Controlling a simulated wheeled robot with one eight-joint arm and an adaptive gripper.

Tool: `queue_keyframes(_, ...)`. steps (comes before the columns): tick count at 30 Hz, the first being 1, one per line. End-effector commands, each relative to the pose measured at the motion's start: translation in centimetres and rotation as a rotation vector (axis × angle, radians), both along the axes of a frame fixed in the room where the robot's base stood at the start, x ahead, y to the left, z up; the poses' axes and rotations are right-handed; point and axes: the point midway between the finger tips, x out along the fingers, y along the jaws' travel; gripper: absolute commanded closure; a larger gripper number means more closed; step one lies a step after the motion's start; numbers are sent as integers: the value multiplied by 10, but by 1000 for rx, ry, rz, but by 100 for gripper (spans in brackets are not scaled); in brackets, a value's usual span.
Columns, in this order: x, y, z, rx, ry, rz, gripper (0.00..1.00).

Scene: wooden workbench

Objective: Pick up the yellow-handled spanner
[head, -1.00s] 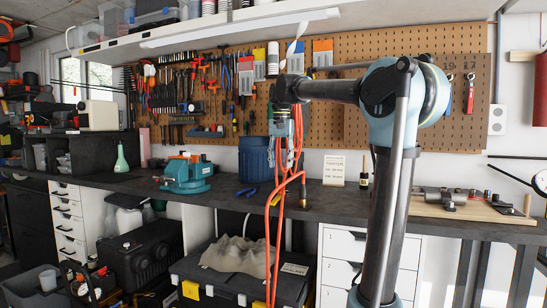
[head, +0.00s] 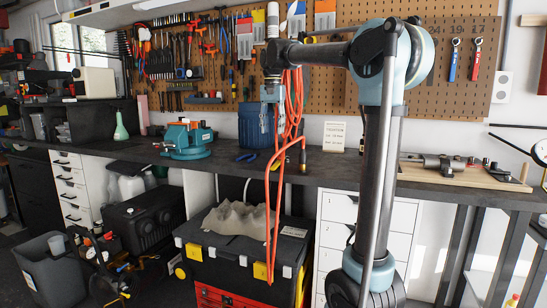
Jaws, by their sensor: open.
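I cannot make out a yellow-handled spanner in the head view. On the right of the pegboard hang a blue-handled spanner (head: 454,60) and a red-handled spanner (head: 477,60). My arm reaches left from its tall upright link, and its end bends down in front of the pegboard. My gripper (head: 270,93) is at that end, open, above the bench and in front of the blue bin. Its fingers are small and hard to tell apart from the orange cables beside it. I see nothing held in it.
The dark bench (head: 340,172) carries a teal vise (head: 187,138), a blue bin (head: 255,127), a small white sign (head: 334,137) and a wooden board (head: 470,175) with metal parts. Orange cables (head: 275,190) hang past the bench edge over a black toolbox (head: 222,255). Bench space between bin and board is fairly clear.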

Motion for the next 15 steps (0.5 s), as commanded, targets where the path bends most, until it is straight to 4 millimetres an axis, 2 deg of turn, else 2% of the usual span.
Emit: queue_keyframes(15, 0, 0, -84, 0, 0, 0, 58)
